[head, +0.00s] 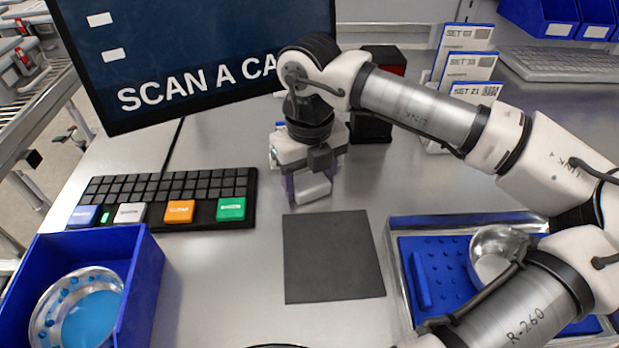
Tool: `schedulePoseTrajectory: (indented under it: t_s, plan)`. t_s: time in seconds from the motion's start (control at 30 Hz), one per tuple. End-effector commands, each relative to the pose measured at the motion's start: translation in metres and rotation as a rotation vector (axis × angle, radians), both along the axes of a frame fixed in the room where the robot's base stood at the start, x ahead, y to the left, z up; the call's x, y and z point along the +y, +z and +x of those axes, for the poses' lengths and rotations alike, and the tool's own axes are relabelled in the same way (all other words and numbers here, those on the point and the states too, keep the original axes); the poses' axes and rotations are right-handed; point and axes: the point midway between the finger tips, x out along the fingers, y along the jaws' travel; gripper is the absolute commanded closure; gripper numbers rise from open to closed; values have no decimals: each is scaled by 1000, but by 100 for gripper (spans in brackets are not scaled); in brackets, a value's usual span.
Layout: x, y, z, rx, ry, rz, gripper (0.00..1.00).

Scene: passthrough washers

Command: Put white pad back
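My gripper (309,183) points down near the middle of the steel table, just behind the dark grey square mat (333,257). A small white block, which looks like the white pad (313,188), sits between its two purple-tinted fingers. The fingers appear closed on its sides. I cannot tell whether its underside touches the table. The wrist hides what lies directly behind it.
A keypad (170,187) with coloured keys lies left, below a tilted screen (200,60). A blue bin (140,290) holds a metal bowl (75,305). At right, my arm partly covers a tray (397,272) with a blue insert and metal cup (490,255). Set cards (468,65) stand behind.

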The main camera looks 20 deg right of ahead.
Motion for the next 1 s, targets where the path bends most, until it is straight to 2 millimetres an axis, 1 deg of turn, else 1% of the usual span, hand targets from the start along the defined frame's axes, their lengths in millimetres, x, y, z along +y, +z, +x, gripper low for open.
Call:
schedulePoseTrajectory:
  t_s: [0.03,0.13,0.17,0.4,0.57,0.67,0.9,1.0]
  plan:
    - [0,0,0,0,0,0,35]
    - [0,0,0,0,0,0,22]
    - [0,0,0,0,0,0,20]
    - [0,0,0,0,0,0,20]
    - [0,7,0,-1,-1,-1,20]
    - [-1,22,1,-3,-2,-3,20]
    - [-1,76,1,-4,-3,-2,20]
    - [0,95,1,-3,-1,-1,20]
